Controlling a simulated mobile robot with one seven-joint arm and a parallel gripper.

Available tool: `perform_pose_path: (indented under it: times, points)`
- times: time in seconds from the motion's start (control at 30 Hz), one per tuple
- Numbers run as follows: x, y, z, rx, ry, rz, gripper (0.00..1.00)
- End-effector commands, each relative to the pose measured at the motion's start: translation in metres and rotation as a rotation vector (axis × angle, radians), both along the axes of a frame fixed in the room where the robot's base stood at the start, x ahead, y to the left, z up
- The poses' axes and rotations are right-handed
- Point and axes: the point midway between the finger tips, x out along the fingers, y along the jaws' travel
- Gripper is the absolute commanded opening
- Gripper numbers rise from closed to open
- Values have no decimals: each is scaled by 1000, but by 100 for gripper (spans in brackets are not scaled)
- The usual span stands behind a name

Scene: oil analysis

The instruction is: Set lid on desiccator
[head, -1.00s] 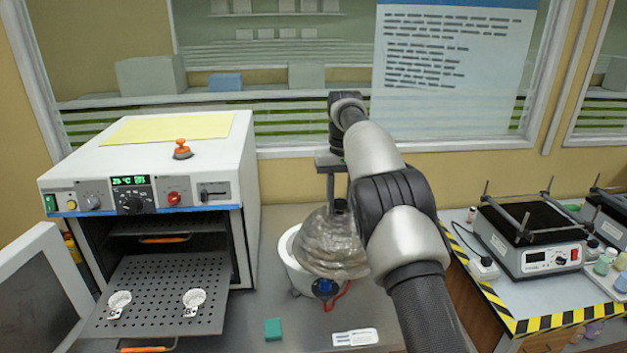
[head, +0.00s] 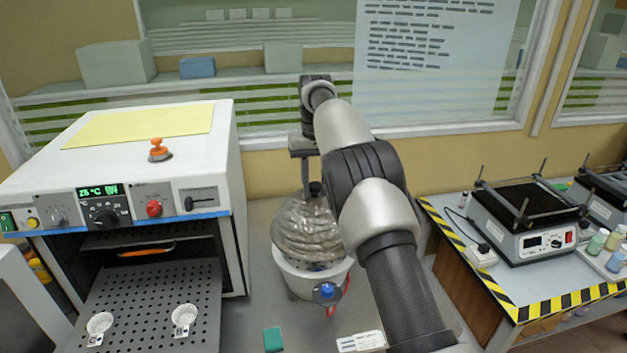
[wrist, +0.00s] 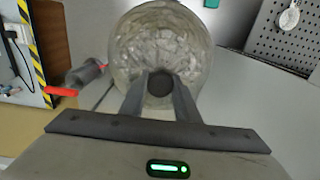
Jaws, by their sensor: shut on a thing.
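The lid (head: 307,230) is a cloudy, see-through dome with a dark knob on top. My gripper (head: 315,188) is shut on that knob from above. In the wrist view the two fingers (wrist: 160,88) close around the dark knob, with the dome (wrist: 165,35) below them. The desiccator base (head: 300,283) is a white round bowl with a blue-capped valve (head: 327,291) at its front. The lid hangs over the bowl, slightly toward its back left. Some of the bowl's inside shows at the front below the lid's rim. I cannot tell whether the rims touch.
An oven (head: 170,165) stands at left, its perforated shelf (head: 150,290) pulled out with two small dishes. A green block (head: 273,339) and a white label (head: 361,341) lie in front of the bowl. A shaker (head: 525,230) stands at right.

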Motion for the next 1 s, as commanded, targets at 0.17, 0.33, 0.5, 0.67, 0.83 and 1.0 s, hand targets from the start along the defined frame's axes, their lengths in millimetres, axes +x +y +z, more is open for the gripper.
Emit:
perform_pose_path:
  times: [0.17,0.33,0.5,0.67,0.83,1.0]
  points:
    - [0,0,-19,0,0,0,0]
    - [0,0,-35,1,-2,1,0]
    - [0,0,-46,1,-4,1,0]
    - [0,0,-51,1,-3,1,0]
    - [0,0,-51,1,-4,1,0]
    - [0,0,-51,1,-4,1,0]
